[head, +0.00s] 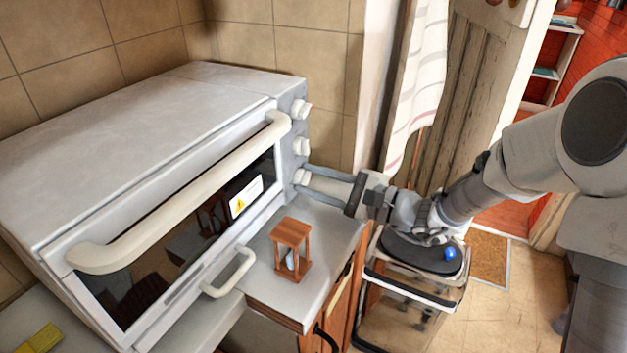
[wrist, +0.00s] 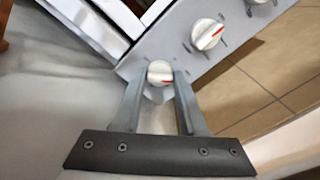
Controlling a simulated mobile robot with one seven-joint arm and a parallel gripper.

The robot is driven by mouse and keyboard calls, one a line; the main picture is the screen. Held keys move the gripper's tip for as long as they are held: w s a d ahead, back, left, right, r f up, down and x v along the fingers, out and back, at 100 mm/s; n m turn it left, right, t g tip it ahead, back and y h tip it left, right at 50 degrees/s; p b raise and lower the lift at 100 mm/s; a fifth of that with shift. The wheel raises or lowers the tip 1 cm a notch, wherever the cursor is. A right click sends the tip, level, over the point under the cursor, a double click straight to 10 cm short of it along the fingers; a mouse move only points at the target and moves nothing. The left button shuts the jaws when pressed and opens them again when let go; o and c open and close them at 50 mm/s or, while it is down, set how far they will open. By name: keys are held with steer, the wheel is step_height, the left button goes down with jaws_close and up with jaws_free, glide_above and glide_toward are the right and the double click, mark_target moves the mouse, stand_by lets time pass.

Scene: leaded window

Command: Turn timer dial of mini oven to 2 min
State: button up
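The mini oven (head: 150,110) is white, with three round pale dials on the grey panel at its right end: top (head: 301,108), middle (head: 301,146) and lowest (head: 302,177). My gripper (head: 305,178) reaches in from the right at the lowest dial. In the wrist view that dial (wrist: 160,72) sits between my two fingertips, one on each side, and fills the gap between them. A red mark shows on its lower right part. The middle dial (wrist: 207,34) has a red mark toward its upper right. Printed marks by the lowest dial are mostly hidden.
The oven's long handle (head: 180,200) stands out in front of its glass door. A wooden hourglass (head: 291,250) stands on the counter (head: 331,230) below the panel. A black-topped bin (head: 420,250) stands beyond the counter. A striped towel (head: 418,70) hangs behind.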

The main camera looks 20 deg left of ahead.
jaws_close()
steer(key=shift+m+p, duration=0.3)
steer(key=shift+m, duration=0.2)
steer(key=o, duration=0.6)
jaws_free()
